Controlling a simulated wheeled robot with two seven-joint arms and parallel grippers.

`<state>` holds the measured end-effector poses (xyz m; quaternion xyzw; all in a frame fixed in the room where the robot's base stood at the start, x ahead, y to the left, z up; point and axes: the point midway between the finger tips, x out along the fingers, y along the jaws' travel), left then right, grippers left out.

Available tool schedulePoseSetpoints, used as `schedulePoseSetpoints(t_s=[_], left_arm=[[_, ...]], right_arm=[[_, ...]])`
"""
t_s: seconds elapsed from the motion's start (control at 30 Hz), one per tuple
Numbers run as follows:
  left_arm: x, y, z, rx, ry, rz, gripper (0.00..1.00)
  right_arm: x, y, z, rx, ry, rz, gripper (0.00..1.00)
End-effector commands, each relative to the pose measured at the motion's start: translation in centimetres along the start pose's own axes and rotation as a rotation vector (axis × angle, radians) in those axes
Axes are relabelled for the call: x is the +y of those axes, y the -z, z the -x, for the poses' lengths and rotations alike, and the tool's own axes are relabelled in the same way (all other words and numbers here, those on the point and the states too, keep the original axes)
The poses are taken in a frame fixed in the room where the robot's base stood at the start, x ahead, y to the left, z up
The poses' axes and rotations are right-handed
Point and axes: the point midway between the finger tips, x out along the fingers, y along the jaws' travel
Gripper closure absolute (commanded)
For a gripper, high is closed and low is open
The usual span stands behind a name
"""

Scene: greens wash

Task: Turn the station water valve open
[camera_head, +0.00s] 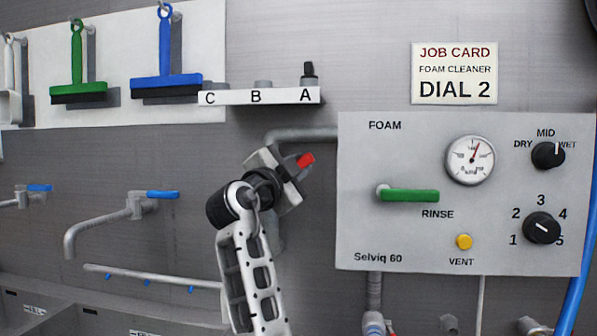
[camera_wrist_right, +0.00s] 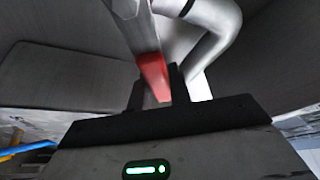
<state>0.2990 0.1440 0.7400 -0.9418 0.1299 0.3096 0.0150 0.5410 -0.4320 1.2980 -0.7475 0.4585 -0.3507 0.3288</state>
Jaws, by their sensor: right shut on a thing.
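The water valve's red lever handle (camera_head: 306,160) shows beside the pipe (camera_head: 300,134), just left of the foam panel. Its red tip points up and to the right. My right gripper (camera_head: 291,169) is at the handle and shut on it. In the right wrist view the red handle (camera_wrist_right: 153,76) lies between the dark fingers of my right gripper (camera_wrist_right: 156,92), with a grey bar running up from it. The valve body is mostly hidden behind my gripper in the head view. My left gripper is in neither view.
The grey foam panel (camera_head: 360,235) stands right of my gripper, with a green lever (camera_head: 410,195), a gauge (camera_head: 470,160) and knobs. A shelf (camera_head: 235,97) marked A, B and C is above. Taps with blue handles (camera_head: 162,194) are left, over a sink.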

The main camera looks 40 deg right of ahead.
Motion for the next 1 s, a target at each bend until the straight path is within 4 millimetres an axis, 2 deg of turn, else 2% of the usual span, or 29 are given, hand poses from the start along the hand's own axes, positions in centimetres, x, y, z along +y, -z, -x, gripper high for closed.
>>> schedulePoseSetpoints(t_s=[0.27,0.3,0.33,0.37,0.63,0.73,0.87,1.0], left_arm=[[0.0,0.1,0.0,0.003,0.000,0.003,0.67],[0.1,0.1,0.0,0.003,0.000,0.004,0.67],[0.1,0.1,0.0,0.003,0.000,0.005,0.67],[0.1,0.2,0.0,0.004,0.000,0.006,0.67],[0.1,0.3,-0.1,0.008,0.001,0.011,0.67],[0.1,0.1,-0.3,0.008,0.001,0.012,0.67],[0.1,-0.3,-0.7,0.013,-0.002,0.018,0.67],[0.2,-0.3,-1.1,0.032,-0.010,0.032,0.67]], right_arm=[[0.0,0.0,0.0,0.000,0.000,0.001,1.00],[0.0,0.0,0.0,0.000,0.000,0.001,0.69],[0.0,0.0,0.0,0.000,0.000,0.001,0.61],[0.0,0.0,0.0,0.000,0.000,0.001,0.58],[0.0,-0.1,0.1,-0.001,0.000,-0.001,0.58],[0.1,-0.2,0.7,-0.002,0.001,-0.002,0.58],[0.2,-0.3,2.7,-0.004,0.001,-0.003,0.58],[0.3,-0.3,6.0,-0.005,0.002,-0.005,0.58]])
